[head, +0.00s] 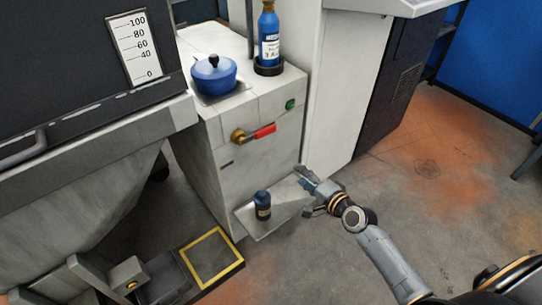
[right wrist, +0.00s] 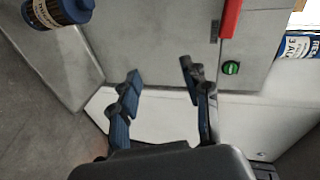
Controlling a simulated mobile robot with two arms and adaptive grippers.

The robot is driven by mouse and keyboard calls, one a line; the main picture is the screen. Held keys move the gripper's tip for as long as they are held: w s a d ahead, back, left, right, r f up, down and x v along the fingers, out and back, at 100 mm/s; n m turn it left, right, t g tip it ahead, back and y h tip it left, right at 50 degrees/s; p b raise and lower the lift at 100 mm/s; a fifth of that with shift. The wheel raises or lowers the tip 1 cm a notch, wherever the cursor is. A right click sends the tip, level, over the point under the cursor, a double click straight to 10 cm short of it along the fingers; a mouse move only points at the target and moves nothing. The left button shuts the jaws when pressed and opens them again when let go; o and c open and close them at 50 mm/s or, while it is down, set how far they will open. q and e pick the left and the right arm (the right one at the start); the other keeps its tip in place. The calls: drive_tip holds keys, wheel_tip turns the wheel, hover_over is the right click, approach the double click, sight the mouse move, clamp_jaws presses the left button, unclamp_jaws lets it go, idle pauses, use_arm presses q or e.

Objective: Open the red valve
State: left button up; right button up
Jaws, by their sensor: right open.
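The red valve handle (head: 264,131) sticks out sideways to the right from a brass fitting (head: 238,136) on the front of the white cabinet. In the right wrist view the red handle (right wrist: 231,18) shows at the top, cut off by the frame edge. My right gripper (head: 306,180) is below and to the right of the valve, apart from it. In the right wrist view its two fingers (right wrist: 160,78) are spread with nothing between them. My left gripper is not in view.
A small dark bottle (head: 262,205) stands on a low shelf (head: 285,205) beside my right gripper. A blue pot (head: 214,77) and a blue bottle (head: 269,38) stand on the cabinet top. A green button (head: 290,104) is above right of the valve. Floor at right is clear.

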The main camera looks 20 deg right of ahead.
wheel_tip(320, 180, up, 8)
drive_tip(key=a+m+t+y+b, duration=0.2)
drive_tip(key=t+b, duration=0.1)
drive_tip(key=b, duration=0.1)
approach(269, 132)
drive_tip(key=w, duration=0.3)
drive_tip(key=x, duration=0.3)
drive_tip(key=a+b+x, duration=0.1)
drive_tip(key=x, duration=0.2)
drive_tip(key=shift+s, duration=0.1)
drive_tip(key=shift+w+a, duration=0.25)
drive_tip(key=shift+w, duration=0.4)
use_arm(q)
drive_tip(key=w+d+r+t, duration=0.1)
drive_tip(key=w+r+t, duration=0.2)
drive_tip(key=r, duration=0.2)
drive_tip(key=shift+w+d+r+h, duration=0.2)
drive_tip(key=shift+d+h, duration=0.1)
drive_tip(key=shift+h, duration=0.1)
use_arm(e)
drive_tip(key=shift+c, duration=0.4)
clamp_jaws()
